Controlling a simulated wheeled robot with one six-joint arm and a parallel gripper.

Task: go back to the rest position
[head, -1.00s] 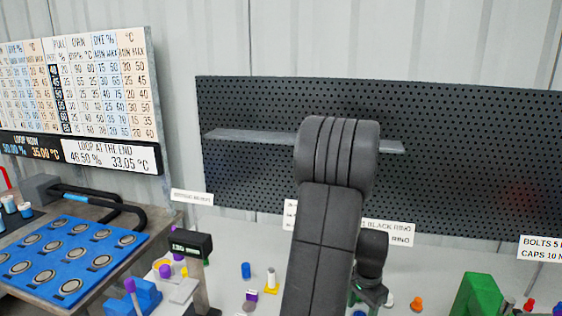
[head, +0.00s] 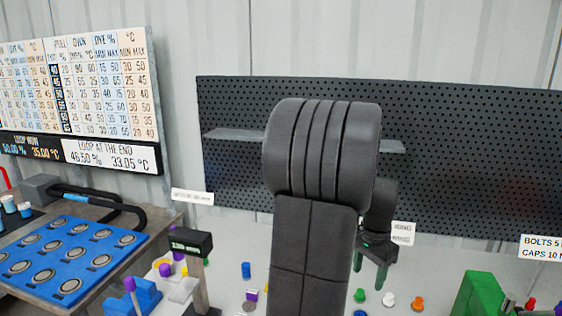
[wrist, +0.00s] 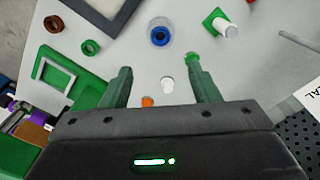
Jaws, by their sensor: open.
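My gripper (head: 373,272) hangs above the light table at the right of my dark arm in the head view. In the wrist view its two green fingers (wrist: 157,68) are wide apart with nothing held between them. Below them on the table lie a white cap (wrist: 167,83) and an orange cap (wrist: 148,101), seen between the fingers. A small green piece (wrist: 192,60) shows at the right fingertip, seemingly on the table. My arm hides part of the table and the pegboard in the head view.
A black pegboard (head: 480,150) with a grey shelf (head: 230,135) stands behind the table. A blue tray (head: 75,255) of round cups is at the left. A green block (head: 480,295) stands at the right. In the wrist view, a blue-ringed cup (wrist: 160,33) and a green frame (wrist: 55,80) lie nearby.

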